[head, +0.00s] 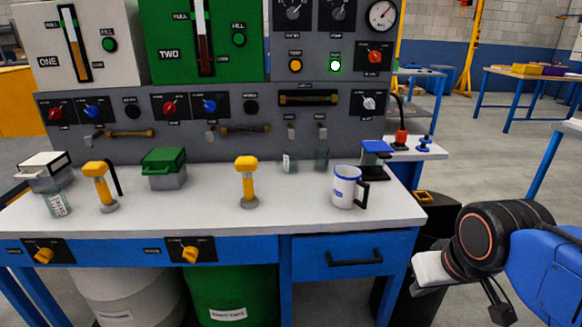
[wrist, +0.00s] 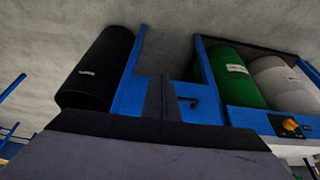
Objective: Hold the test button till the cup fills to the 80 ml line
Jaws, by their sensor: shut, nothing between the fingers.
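A clear cup (head: 321,158) stands at the back of the bench under a spout at the panel's right part. Another clear cup (head: 290,161) stands left of it. A clear jar (head: 57,205) with markings stands at the front left. Their fill lines are too small to read. Two black round buttons, one (head: 132,107) at the left and one (head: 251,106) mid-panel, have labels I cannot read; I cannot tell which is the test button. My gripper (head: 428,270) is at the lower right, off the bench's right end, apart from everything. Its shut, empty fingers show in the wrist view (wrist: 160,98).
A green-lidded box (head: 165,168) and a white-lidded box (head: 45,172) stand left. A black bin (head: 435,215) stands beside the bench's right end.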

